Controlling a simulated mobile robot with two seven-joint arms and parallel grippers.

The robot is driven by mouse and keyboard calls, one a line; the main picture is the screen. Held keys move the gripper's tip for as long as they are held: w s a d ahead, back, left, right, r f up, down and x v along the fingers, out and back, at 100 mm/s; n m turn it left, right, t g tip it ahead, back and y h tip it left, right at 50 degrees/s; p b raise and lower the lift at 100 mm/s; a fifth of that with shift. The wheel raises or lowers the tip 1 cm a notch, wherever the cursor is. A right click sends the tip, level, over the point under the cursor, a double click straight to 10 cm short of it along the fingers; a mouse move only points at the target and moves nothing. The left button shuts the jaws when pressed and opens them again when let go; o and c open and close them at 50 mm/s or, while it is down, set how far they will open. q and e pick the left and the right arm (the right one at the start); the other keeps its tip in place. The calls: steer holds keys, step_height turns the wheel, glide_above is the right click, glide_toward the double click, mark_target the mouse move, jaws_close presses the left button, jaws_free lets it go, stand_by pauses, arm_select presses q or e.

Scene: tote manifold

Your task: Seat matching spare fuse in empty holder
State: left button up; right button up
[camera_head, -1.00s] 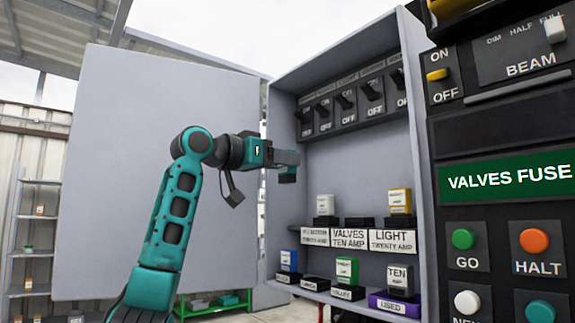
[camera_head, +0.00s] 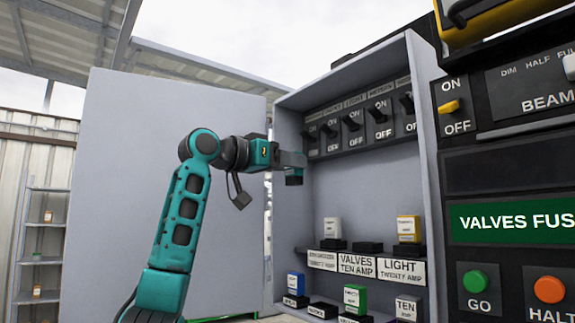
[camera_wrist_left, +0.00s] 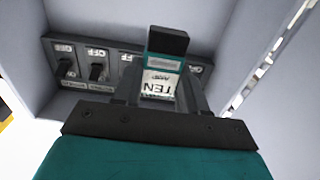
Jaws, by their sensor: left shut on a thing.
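My left gripper (camera_head: 293,172) is in front of the cabinet opening, left of and above the fuse shelves. In the left wrist view it is shut on a fuse (camera_wrist_left: 160,86) with a white "TEN AMP" label, a teal band and a black end. The fuse is hard to make out in the head view. The "VALVES TEN AMP" holder (camera_head: 368,247), a low black block on the upper shelf, is empty. It stands between a white fuse (camera_head: 332,228) and a yellow-topped fuse (camera_head: 408,228). My right gripper is not in view.
Below are a blue fuse (camera_head: 295,284), an empty black holder (camera_head: 323,310), a green fuse (camera_head: 355,299) and a grey "TEN" fuse (camera_head: 408,308). A row of switches (camera_head: 354,124) is above. The open door (camera_head: 120,190) is left; a control panel (camera_head: 510,180) is right.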

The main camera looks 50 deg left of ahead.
arm_select(q)
step_height(320, 180, up, 7)
stand_by(0.8)
stand_by(1.5)
